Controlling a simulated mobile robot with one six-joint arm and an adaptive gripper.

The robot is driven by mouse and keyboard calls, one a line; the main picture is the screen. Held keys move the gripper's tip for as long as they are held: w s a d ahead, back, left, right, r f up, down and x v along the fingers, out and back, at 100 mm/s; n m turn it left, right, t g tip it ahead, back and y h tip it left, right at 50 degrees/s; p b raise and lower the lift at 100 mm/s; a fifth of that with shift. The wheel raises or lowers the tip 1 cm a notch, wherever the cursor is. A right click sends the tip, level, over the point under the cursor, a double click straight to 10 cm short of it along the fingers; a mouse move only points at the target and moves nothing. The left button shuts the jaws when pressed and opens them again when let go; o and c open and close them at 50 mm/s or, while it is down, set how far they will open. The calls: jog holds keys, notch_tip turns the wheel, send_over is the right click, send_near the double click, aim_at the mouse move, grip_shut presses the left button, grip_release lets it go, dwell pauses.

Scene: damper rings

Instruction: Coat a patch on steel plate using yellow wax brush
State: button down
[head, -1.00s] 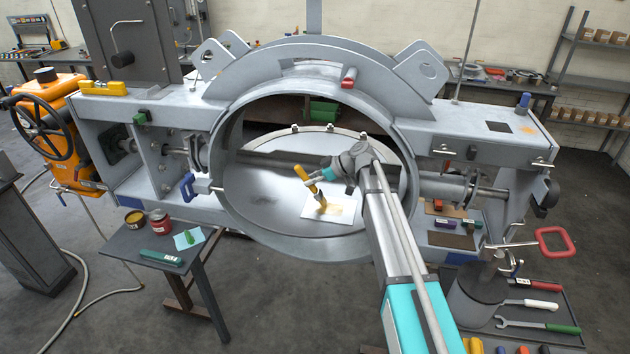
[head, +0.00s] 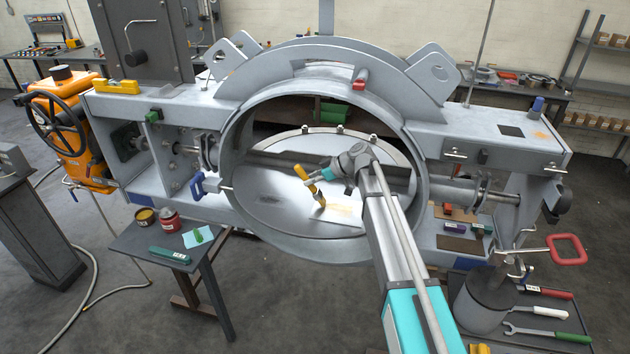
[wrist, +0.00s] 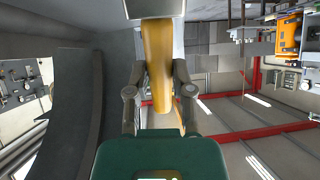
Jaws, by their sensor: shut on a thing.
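My gripper (head: 325,175) is inside the large round steel ring, shut on the yellow-handled wax brush (head: 312,187). The brush is tilted, its lower end pointing down at the pale steel plate (head: 322,220). I cannot tell whether the bristles touch it. A faint yellowish patch (head: 343,209) shows on the plate, right of the brush's lower end.
The grey ring wall (head: 232,180) surrounds my gripper. Tools lie on a dark bench at the lower right. An orange handwheel unit (head: 95,135) stands left.

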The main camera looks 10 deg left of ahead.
jog(key=shift+a, duration=0.1)
dwell(0.3)
jog(key=shift+s+r, duration=0.1)
jog(key=shift+s, duration=0.45)
jog(key=shift+s+d, duration=0.1)
jog(key=shift+d, duration=1.5)
